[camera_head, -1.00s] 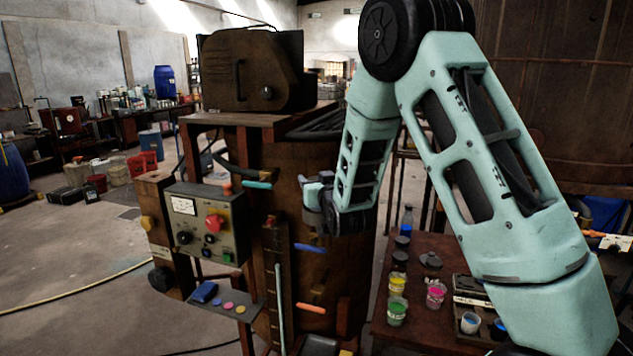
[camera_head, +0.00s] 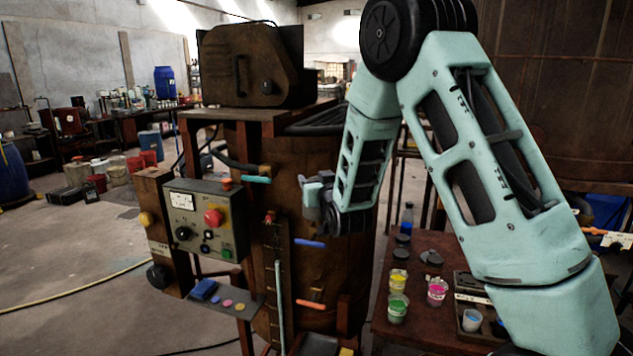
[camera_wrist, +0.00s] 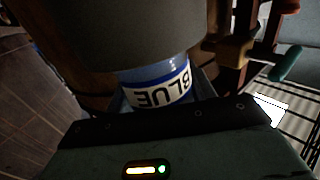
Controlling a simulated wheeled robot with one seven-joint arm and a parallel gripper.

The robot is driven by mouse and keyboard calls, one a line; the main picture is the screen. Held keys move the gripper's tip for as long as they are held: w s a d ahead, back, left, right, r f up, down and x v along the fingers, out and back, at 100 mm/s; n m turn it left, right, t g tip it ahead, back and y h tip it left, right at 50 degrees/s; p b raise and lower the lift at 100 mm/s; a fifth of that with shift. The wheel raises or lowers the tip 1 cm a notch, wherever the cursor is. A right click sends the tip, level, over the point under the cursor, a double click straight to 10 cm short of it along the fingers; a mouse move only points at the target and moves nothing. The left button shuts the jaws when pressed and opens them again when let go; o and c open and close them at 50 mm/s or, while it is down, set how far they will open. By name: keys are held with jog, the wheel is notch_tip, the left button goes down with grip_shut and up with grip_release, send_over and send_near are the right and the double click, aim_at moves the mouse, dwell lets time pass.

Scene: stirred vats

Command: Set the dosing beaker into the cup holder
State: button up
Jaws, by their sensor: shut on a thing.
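The dosing beaker (camera_wrist: 155,88) shows in the wrist view as a clear cup with a blue-edged white label reading BLUE, upside down in the picture. My gripper (camera_head: 316,190) is shut on it, in front of the brown vat (camera_head: 285,215) in the head view. A large dark grey rounded surface (camera_wrist: 135,30) hides the far part of the beaker in the wrist view; I cannot tell what it is. The beaker is hard to make out in the head view. I cannot pick out the cup holder for certain.
A control box (camera_head: 203,217) with a red button stands left of the vat. A small shelf (camera_head: 243,307) with a blue block is below it. Coloured levers, such as an orange one (camera_head: 311,304), jut from the vat. A table (camera_head: 425,327) with several paint cups is at right.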

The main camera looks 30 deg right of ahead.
jog(key=shift+f+b, duration=0.3)
jog(key=shift+b, duration=0.05)
jog(key=o, duration=1.2)
jog(key=shift+c, duration=0.2)
jog(key=shift+s, duration=0.15)
jog(key=b+v, duration=1.7)
jog(key=b, duration=0.2)
jog(key=shift+s+r, duration=0.1)
